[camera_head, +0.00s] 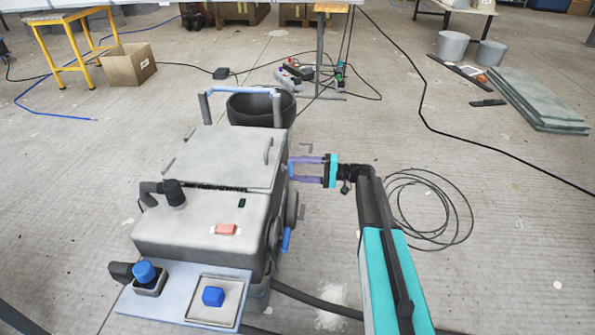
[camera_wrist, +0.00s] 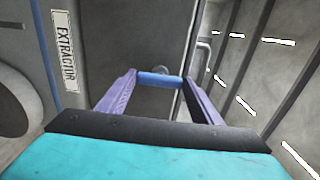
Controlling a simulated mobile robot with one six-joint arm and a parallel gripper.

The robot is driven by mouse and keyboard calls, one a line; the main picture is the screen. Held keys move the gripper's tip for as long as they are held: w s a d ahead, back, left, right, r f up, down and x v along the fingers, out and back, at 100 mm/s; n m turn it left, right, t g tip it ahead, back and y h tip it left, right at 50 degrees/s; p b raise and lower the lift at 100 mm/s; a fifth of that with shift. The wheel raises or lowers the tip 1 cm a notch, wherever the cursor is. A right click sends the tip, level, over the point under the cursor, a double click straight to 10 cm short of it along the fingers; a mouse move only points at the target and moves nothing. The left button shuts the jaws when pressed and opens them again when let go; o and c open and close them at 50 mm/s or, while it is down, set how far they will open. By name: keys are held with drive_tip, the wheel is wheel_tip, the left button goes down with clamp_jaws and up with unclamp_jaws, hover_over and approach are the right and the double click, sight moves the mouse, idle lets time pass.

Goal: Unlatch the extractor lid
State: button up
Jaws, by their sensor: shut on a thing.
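The extractor (camera_head: 200,225) is a grey boxy machine standing on the floor, with a flat, pale grey lid (camera_head: 222,157) on its top that lies closed. My gripper (camera_head: 293,169) reaches in from the right, at the machine's right side just below the lid edge. In the wrist view my two purple fingers (camera_wrist: 160,82) are shut on a small blue latch handle (camera_wrist: 158,79), which spans between their tips. An "EXTRACTOR" label (camera_wrist: 66,52) is on the wall to the left. In the head view the held handle is mostly hidden by the fingers.
A blue lever (camera_head: 286,240) sits lower on the machine's right side. A tray with a blue block (camera_head: 213,297) and a blue knob (camera_head: 144,271) is in front. A black bowl (camera_head: 262,110) stands behind. Coiled cable (camera_head: 430,205) lies on the floor at right.

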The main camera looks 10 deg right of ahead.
drive_tip(key=shift+d, duration=0.1)
idle(0.3)
drive_tip(key=o, duration=1.1)
drive_tip(key=shift+c, duration=0.2)
drive_tip(key=shift+d, duration=0.1)
drive_tip(key=p+v, duration=0.3)
drive_tip(key=v, duration=1)
drive_tip(key=shift+d+p, duration=0.25)
drive_tip(key=shift+p, duration=0.05)
drive_tip(key=shift+s, duration=0.2)
